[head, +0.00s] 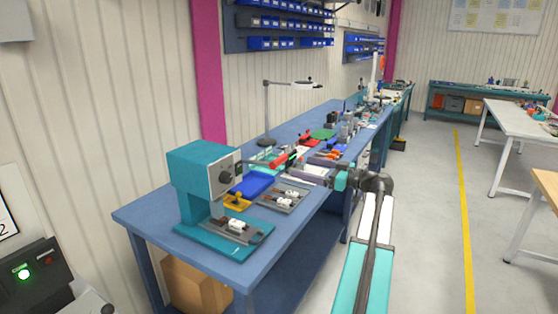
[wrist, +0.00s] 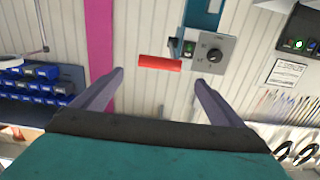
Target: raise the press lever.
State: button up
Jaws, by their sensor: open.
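The teal press (head: 203,170) stands at the near end of the blue bench, with a grey panel and dark round knob on its head. Its lever ends in a red handle (head: 283,160), which sticks out to the right of the press head. My gripper (head: 308,164) is just right of the handle, fingers pointing towards it. In the wrist view the red handle (wrist: 160,62) lies crosswise between the two spread fingertips (wrist: 159,78) of my gripper. The fingers are open and apart from the handle; the exact depth gap is hard to tell. The press panel (wrist: 208,55) shows beyond it.
On the blue bench (head: 150,216) lie a blue tray (head: 252,184), a yellow fixture (head: 237,202) and a grey tray with white parts (head: 283,197). A desk lamp (head: 266,110) stands behind. Open floor (head: 430,220) lies to the right.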

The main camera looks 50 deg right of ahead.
aim_at(282, 161)
jog(key=p+x, duration=0.3)
jog(key=x, duration=0.7)
jog(key=shift+w+r+p, duration=0.1)
jog(key=shift+w+p, duration=0.1)
jog(key=shift+p, duration=0.2)
jog(key=shift+w+a, duration=0.1)
jog(key=shift+w, duration=0.45)
